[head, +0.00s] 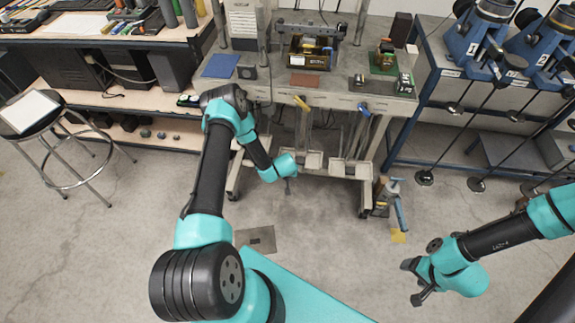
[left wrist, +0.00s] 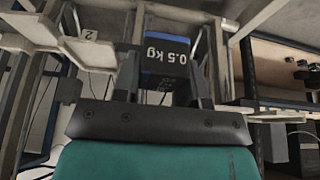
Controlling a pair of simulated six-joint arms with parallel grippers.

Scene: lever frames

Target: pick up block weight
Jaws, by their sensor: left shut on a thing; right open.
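My right gripper (head: 416,284) is open and empty over the floor at the lower right.
The workbench (head: 340,97) carries a blue mat (head: 220,65), a brown mat (head: 305,80) and a green mat (head: 383,63). Yellow (head: 302,104) and blue (head: 364,110) handles show at its front edge. A stool (head: 72,150) stands left. The floor (head: 330,235) between my arms is mostly clear.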

